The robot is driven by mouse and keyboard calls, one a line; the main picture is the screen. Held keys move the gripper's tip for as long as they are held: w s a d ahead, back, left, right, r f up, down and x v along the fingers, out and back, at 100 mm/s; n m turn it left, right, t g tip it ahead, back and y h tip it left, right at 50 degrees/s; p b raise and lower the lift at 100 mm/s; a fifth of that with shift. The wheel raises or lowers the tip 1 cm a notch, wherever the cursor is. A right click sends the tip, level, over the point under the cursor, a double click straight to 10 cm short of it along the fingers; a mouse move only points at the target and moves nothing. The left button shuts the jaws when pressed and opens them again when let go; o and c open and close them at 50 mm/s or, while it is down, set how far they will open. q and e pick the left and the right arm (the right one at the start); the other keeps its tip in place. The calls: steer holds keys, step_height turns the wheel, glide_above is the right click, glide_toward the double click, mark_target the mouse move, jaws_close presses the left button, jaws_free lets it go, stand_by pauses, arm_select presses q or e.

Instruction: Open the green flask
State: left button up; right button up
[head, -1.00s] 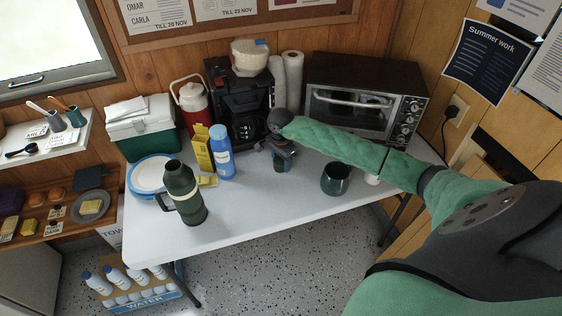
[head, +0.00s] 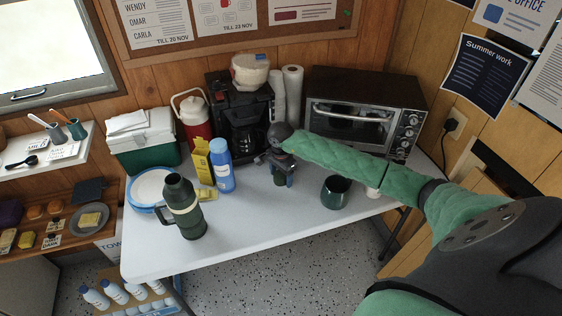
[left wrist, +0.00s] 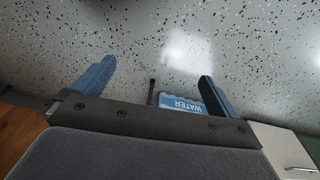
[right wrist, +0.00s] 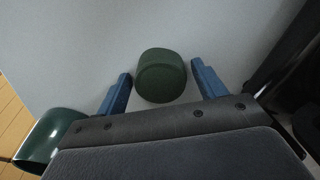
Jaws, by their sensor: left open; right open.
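The green flask (head: 183,213) stands upright at the front left of the table. It is dark green with a pale band and a side handle; I cannot make out whether its top is closed. My right gripper (head: 281,172) is open, pointing down over the middle of the table, well right of the flask. A small dark green cylinder (right wrist: 161,76) stands on the table between and just beyond its fingers; in the head view it shows (head: 280,179) under the gripper. My left gripper (left wrist: 150,82) is open and empty, above the floor, and outside the head view.
A green mug (head: 336,192) is right of the right gripper. A blue-and-white bottle (head: 221,168), a yellow carton (head: 202,162) and a plate stack (head: 150,187) are near the flask. A coffee maker (head: 240,115) and toaster oven (head: 350,115) stand behind. The front middle is clear.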

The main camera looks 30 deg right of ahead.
mark_target(281, 174)
steer(key=shift+r, duration=0.35)
step_height(281, 174, up, 4)
steer(key=shift+f+b, duration=0.15)
steer(key=shift+b, duration=0.85)
arm_select(q)
step_height(281, 174, up, 17)
steer(key=w+d+b, duration=0.1)
steer(key=w+b, duration=0.1)
steer(key=shift+d, duration=0.3)
arm_select(e)
step_height(281, 174, up, 8)
steer(key=shift+f, duration=0.15)
